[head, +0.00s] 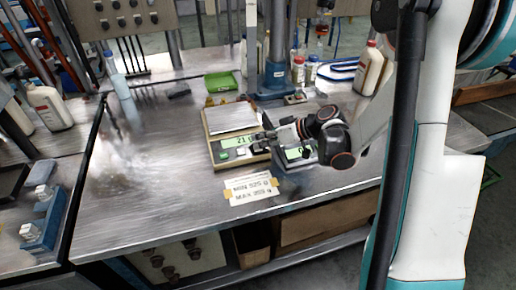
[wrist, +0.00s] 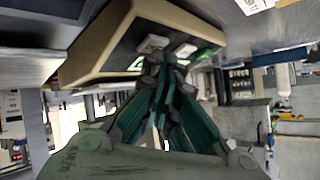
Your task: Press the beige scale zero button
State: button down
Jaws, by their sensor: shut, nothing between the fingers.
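The beige scale (head: 211,150) sits on the metal table with a steel pan (head: 231,117) on top and a lit green display (head: 238,141) whose reading starts with 21. Its front has a green button (head: 224,155) and a white button (head: 241,151). My gripper (head: 262,140) is shut and empty at the right end of the scale's front panel, covering part of it. In the wrist view the beige scale (wrist: 95,52) appears tilted, with two pale buttons (wrist: 153,43) (wrist: 186,50) close to the shut fingertips (wrist: 167,58). I cannot tell whether they touch a button.
A second, grey scale with a lit display (head: 298,153) stands right of the beige one, partly behind my gripper. A taped label (head: 251,188) lies in front. The table's left side is mostly clear.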

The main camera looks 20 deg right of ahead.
jog(key=shift+w+f, duration=0.1)
jog(key=shift+f, duration=0.25)
dwell(0.7)
dwell(0.4)
jog(key=shift+s+r+p, duration=0.3)
jog(key=shift+r+p, duration=0.15)
jog(key=shift+r, duration=0.35)
jog(key=shift+r, duration=0.1)
jog(key=r+p, duration=0.1)
jog(key=s+r+p, duration=0.1)
jog(key=r, duration=0.1)
jog(key=r+p, duration=0.1)
jog(key=shift+s+r, duration=0.25)
jog(key=shift+s, duration=0.1)
dwell(0.5)
